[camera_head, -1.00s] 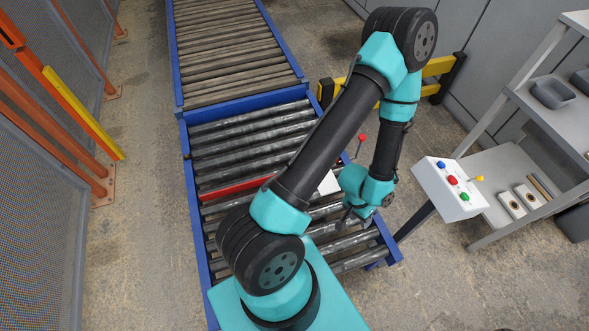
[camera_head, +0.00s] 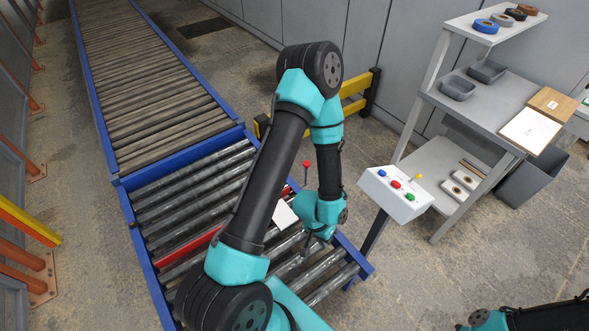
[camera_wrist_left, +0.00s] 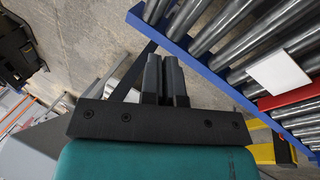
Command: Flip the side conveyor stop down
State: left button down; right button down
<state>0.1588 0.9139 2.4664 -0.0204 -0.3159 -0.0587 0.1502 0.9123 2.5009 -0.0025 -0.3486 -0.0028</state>
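A red bar (camera_head: 190,246) lies across the rollers of the near conveyor section, partly hidden behind my left arm. A lever with a red knob (camera_head: 306,164) stands upright at the conveyor's right side, near the bar's end. A white plate (camera_head: 283,214) is by the bar. The left wrist view shows the plate (camera_wrist_left: 278,72) and the red bar (camera_wrist_left: 292,108) to the right of my fingers. My left gripper (camera_head: 307,248) hangs over the conveyor's right edge, apart from the lever. Its fingers (camera_wrist_left: 163,62) are together with nothing between them.
A white button box (camera_head: 397,192) on a post stands right of the conveyor. A shelf (camera_head: 470,110) with bins and tape rolls is farther right. A yellow barrier (camera_head: 355,95) stands behind my left arm. Part of my right arm shows at the bottom right.

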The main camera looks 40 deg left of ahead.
pick_arm(q)
jog(key=w+a+f+m, duration=0.2)
jog(key=w+a+m, duration=0.25)
jog(key=w, duration=0.45)
notch_tip(320, 180, up, 6)
jog(key=m+y, duration=0.4)
jog(key=m, duration=1.3)
send_over(307, 164)
jog(key=shift+s+d+r+g, duration=0.2)
jog(key=shift+g, duration=0.1)
jog(key=shift+f, duration=0.1)
jog(key=f, duration=1.3)
jog(key=shift+w+a+f, duration=0.2)
jog(key=shift+a+f, duration=0.05)
jog(key=shift+f, duration=0.15)
jog(key=shift+f, duration=0.15)
